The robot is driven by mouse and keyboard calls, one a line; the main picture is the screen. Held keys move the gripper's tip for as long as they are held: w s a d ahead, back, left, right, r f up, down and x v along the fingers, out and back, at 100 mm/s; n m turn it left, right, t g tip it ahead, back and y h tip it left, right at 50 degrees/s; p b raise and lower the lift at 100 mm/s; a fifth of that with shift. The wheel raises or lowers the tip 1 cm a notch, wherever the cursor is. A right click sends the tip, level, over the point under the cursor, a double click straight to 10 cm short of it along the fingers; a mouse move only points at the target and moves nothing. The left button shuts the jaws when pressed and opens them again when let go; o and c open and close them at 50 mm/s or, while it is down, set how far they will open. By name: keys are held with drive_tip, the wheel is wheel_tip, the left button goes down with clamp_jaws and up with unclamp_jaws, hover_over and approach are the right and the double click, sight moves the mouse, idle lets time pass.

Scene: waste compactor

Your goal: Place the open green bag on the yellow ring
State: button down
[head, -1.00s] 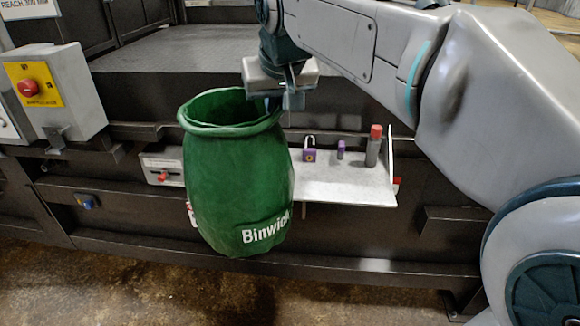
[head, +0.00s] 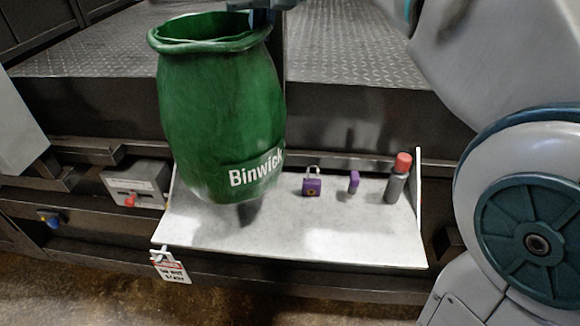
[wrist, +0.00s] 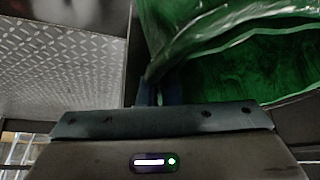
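The open green bag (head: 222,110), marked "Binwick", hangs upright in the head view with its mouth facing up. My gripper (head: 262,4) is at the top edge of the head view, at the right side of the bag's rim; its fingers are mostly cut off there. In the wrist view, the gripper (wrist: 158,92) is shut on the rim of the bag (wrist: 240,50), with the green folds running up and right from the fingers. The bag hangs in front of and above the white shelf. No yellow ring shows in either current view.
The white shelf (head: 320,235) bears a purple padlock (head: 312,187), a small purple item (head: 354,182) and a red-capped cylinder (head: 397,178). A tag (head: 170,265) hangs at its front left. A grey box with a red knob (head: 137,184) is left. A metal tread plate (head: 360,65) lies behind.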

sight(267, 58)
drive_tip(key=shift+w+f, duration=0.15)
drive_tip(key=shift+f, duration=0.1)
drive_tip(key=f, duration=0.4)
drive_tip(key=shift+s+a+f, duration=0.1)
drive_tip(key=shift+s+f, duration=0.15)
drive_tip(key=shift+f, duration=0.05)
drive_tip(key=shift+w+f, duration=0.1)
drive_tip(key=shift+f, duration=2.25)
drive_tip(key=c, duration=2)
unclamp_jaws()
drive_tip(key=shift+f, duration=0.15)
drive_tip(key=shift+c, duration=0.2)
drive_tip(key=o, duration=0.4)
drive_tip(key=shift+r, duration=0.2)
drive_tip(key=v, duration=1.2)
drive_tip(key=shift+b, duration=0.35)
